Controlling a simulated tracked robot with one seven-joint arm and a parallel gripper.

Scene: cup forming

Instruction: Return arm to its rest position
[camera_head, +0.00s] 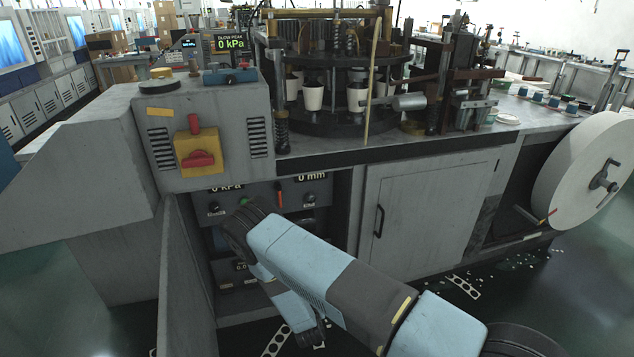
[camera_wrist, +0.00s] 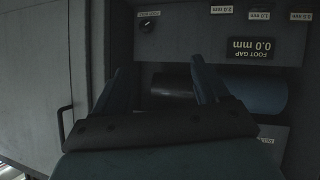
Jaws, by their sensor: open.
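My arm reaches from the lower right of the head view into the open lower bay of the grey machine (camera_head: 410,215). Its links hide part of the bay, and my gripper's fingers cannot be made out in the head view. In the wrist view my gripper (camera_wrist: 160,88) shows two dark fingers spread apart, with nothing seen between them. The fingers point at a panel (camera_wrist: 215,35) with a knob (camera_wrist: 149,24) and a display reading FOOT GAP 0.0 mm (camera_wrist: 250,48). A dark recess with a blue cylinder (camera_wrist: 255,93) lies behind the fingers.
An open grey door (camera_head: 185,270) stands left of the bay. A closed cabinet door (camera_head: 428,210) is at its right. A control panel (camera_head: 298,195) with a green button sits above my arm. A large white paper roll (camera_head: 575,170) is at the right. White cups (camera_head: 313,97) stand above.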

